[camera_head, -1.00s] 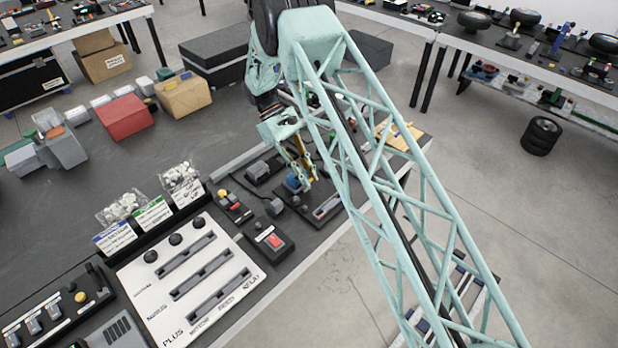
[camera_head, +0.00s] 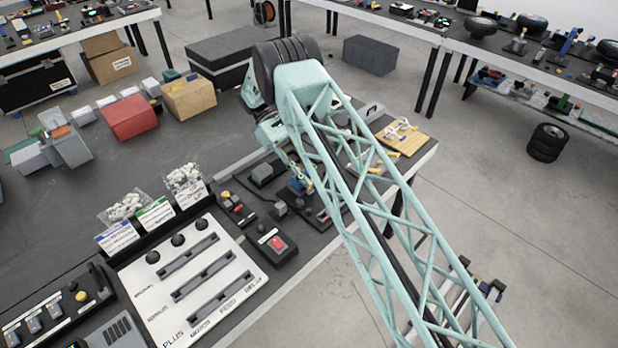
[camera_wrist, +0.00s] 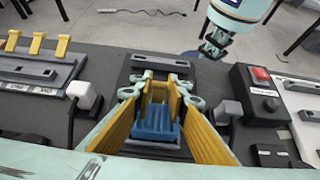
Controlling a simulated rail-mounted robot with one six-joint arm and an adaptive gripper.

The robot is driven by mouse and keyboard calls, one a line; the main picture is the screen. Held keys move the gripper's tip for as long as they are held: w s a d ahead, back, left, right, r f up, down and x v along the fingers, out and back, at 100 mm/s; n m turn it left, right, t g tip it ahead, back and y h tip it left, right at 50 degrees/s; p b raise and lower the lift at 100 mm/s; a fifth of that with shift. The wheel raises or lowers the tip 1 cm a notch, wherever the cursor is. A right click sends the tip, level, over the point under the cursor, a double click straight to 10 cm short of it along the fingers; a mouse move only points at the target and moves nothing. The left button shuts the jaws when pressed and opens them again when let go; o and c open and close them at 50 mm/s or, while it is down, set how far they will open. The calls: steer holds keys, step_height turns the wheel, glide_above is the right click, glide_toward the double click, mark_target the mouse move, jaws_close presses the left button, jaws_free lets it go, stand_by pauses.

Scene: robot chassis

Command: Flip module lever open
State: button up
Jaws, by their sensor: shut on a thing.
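The module is a dark block with a blue ridged lever (camera_wrist: 155,128), centred in the wrist view. The lever also shows as a small blue patch in the head view (camera_head: 297,187), partly hidden. My gripper (camera_wrist: 160,95) has yellow finger pads, one on each side of the blue lever, and is shut on it. In the head view my gripper (camera_head: 305,180) points down at the module row, partly behind my arm. The lever's exact tilt is hard to tell. A grey slotted plate (camera_wrist: 160,65) lies beyond the fingertips.
A red-button box (camera_head: 273,243) stands near the table edge; it also shows in the wrist view (camera_wrist: 260,95). A panel with yellow levers (camera_wrist: 38,45) is at left. A white slider panel (camera_head: 190,285) lies nearer.

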steer(key=o, duration=0.8)
steer(key=shift+o, duration=0.2)
steer(key=v, duration=0.7)
steer(key=shift+a, duration=0.15)
stand_by(0.3)
steer(key=shift+w+r, duration=0.2)
steer(key=shift+r, duration=0.05)
stand_by(0.4)
